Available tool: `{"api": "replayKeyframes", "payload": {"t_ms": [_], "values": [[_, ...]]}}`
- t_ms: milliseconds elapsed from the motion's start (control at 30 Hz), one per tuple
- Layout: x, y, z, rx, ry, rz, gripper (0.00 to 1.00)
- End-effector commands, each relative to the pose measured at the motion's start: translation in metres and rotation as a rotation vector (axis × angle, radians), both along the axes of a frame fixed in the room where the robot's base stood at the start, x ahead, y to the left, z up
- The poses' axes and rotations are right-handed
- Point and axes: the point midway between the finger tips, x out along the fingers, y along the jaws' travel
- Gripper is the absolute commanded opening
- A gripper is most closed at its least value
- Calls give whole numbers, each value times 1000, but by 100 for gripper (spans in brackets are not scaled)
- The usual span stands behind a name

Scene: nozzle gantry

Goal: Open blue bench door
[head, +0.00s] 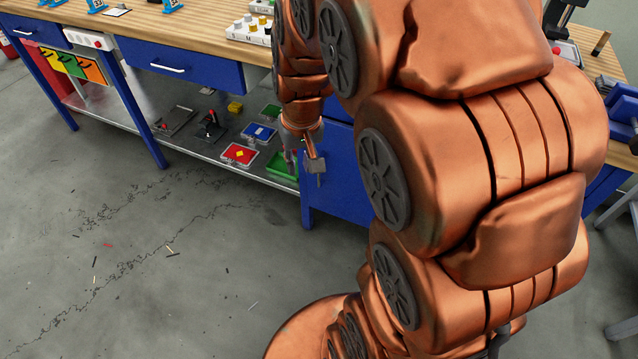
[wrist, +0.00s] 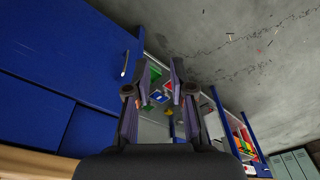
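The blue bench door (wrist: 70,40) fills the upper left of the wrist view, with a light bar handle (wrist: 125,63) near its right edge. It looks shut, flush with the bench front. In the head view the blue cabinet front (head: 338,205) is largely hidden behind my arm, and its handle cannot be made out there. My gripper (wrist: 160,65) is open and empty in the wrist view, its fingers spread apart, with the handle just left of the left finger, apparently not touching. In the head view my gripper (head: 303,163) hangs in front of the bench at the cabinet's left edge.
Left of the cabinet, an open lower shelf (head: 200,152) holds colored trays, including a green one (head: 284,166) near my gripper. Blue drawers (head: 180,68) sit under the wooden benchtop (head: 190,25). The grey floor (head: 130,260) in front is open, with small scattered scraps.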

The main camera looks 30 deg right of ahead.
Motion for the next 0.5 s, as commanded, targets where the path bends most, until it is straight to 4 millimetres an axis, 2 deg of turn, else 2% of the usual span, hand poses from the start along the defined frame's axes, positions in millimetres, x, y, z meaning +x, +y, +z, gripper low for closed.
{"api": "replayKeyframes", "payload": {"t_ms": [33, 300, 500], "values": [[12, -10, -30, -5, -15, -18, 23], [77, -67, -114, -43, -114, -101, 23], [115, -112, -173, -78, -179, -156, 23]]}}
